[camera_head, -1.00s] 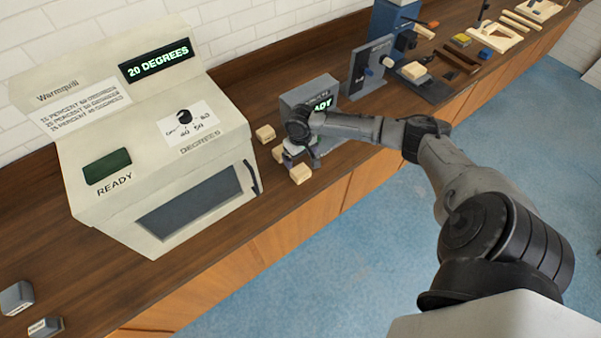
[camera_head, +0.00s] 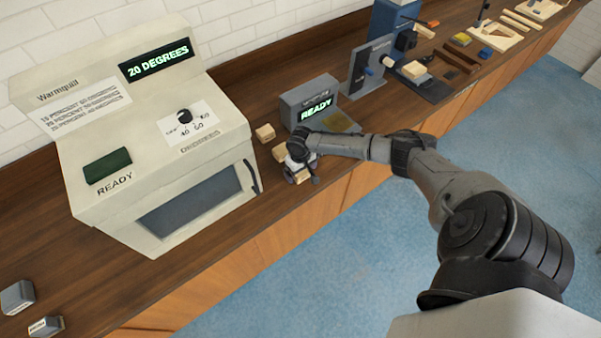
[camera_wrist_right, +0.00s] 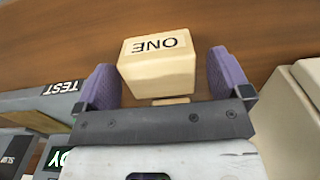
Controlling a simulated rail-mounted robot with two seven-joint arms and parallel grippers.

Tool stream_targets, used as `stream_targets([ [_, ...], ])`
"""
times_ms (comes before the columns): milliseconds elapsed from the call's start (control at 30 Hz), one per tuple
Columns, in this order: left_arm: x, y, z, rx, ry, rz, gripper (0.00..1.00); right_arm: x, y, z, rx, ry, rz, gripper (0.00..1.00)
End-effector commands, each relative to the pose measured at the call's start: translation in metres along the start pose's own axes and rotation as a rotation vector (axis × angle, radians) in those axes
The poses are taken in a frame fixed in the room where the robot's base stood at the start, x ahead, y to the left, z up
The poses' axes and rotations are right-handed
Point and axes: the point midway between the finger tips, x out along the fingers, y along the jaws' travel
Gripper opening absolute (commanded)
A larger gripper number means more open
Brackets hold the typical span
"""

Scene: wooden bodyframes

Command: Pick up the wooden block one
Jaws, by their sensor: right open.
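The wooden block one (camera_wrist_right: 157,62) is a pale block with "ONE" on its top, upside down in the right wrist view. My right gripper (camera_wrist_right: 160,85) is open, with one purple finger on each side of the block and small gaps showing between. In the head view the right gripper (camera_head: 302,172) is low over the counter, and the block (camera_head: 302,175) is mostly hidden under it. My left gripper is not in view.
Two other pale blocks (camera_head: 265,132) (camera_head: 279,153) lie close by on the wooden counter (camera_head: 230,223). A grey "READY" device (camera_head: 309,100) stands behind. A large cream machine (camera_head: 150,130) reading 20 degrees stands left. Two grey blocks (camera_head: 17,297) (camera_head: 46,326) lie at far left.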

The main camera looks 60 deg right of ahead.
Motion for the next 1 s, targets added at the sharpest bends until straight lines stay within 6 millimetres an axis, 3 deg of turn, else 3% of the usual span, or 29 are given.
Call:
stream_targets([
  [167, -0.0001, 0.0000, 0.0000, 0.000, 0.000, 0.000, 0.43, -0.0002, 0.0000, -0.0001, 0.000, 0.000, 0.000, 0.95],
  [733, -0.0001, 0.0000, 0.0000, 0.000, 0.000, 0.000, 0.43, -0.0005, 0.0002, 0.0000, 0.000, 0.000, 0.000, 0.41],
  [1000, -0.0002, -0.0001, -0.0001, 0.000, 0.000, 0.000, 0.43, -0.0019, 0.0003, -0.0003, 0.000, 0.000, 0.000, 0.41],
])
